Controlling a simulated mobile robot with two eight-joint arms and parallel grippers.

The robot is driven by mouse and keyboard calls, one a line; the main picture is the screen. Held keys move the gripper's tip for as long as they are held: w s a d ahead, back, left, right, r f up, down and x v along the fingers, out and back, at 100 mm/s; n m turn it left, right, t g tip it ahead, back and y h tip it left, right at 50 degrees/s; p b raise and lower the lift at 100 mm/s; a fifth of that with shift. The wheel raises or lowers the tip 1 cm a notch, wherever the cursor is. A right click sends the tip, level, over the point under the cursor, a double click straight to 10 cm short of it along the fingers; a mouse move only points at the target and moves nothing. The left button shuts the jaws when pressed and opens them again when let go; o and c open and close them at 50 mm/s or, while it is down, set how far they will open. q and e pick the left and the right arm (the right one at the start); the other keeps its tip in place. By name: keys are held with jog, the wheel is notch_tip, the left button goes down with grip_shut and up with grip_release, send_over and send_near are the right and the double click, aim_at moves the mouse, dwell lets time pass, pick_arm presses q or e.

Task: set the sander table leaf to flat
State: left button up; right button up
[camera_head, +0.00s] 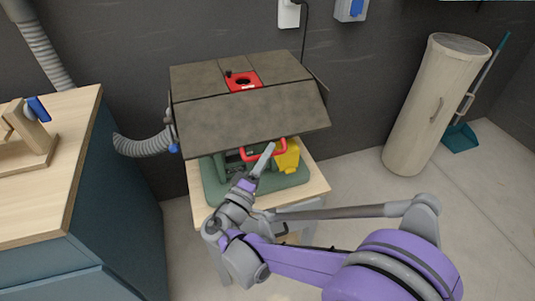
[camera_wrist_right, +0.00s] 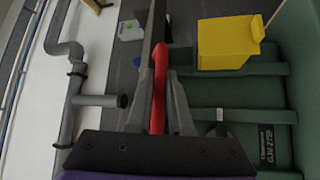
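The sander table (camera_head: 205,82) has a dark grey top with a red insert (camera_head: 243,80). Its front leaf (camera_head: 250,118) meets the rear top along a crease and appears to slope down towards me. A red handle (camera_head: 265,153) shows at the leaf's front edge. My right gripper (camera_head: 264,160) is at this handle, coming from below and in front. In the right wrist view the red handle (camera_wrist_right: 158,85) lies between both fingers, with no clear gap beside it, so the gripper looks shut on it. My left gripper is not in view.
The sander's green base (camera_head: 212,185) with a yellow box (camera_head: 287,155) stands on a wooden stand (camera_head: 318,180) under the leaf. A grey hose (camera_head: 145,146) runs left to a workbench (camera_head: 60,190). A pale cylinder (camera_head: 430,110) leans at the right wall.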

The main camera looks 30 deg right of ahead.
grip_shut()
dwell(1.0)
notch_tip(320, 180, up, 9)
jog(key=s+n+g+y+p, duration=0.1)
jog(key=s+n+y+p, duration=0.1)
jog(key=p, duration=0.9)
jog(key=shift+s+a+r+n+y, duration=0.2)
jog(key=shift+s+a+n+y, duration=0.15)
jog(key=shift+n, duration=0.55)
jog(key=shift+w+r, duration=0.1)
jog(key=o, duration=0.5)
grip_release()
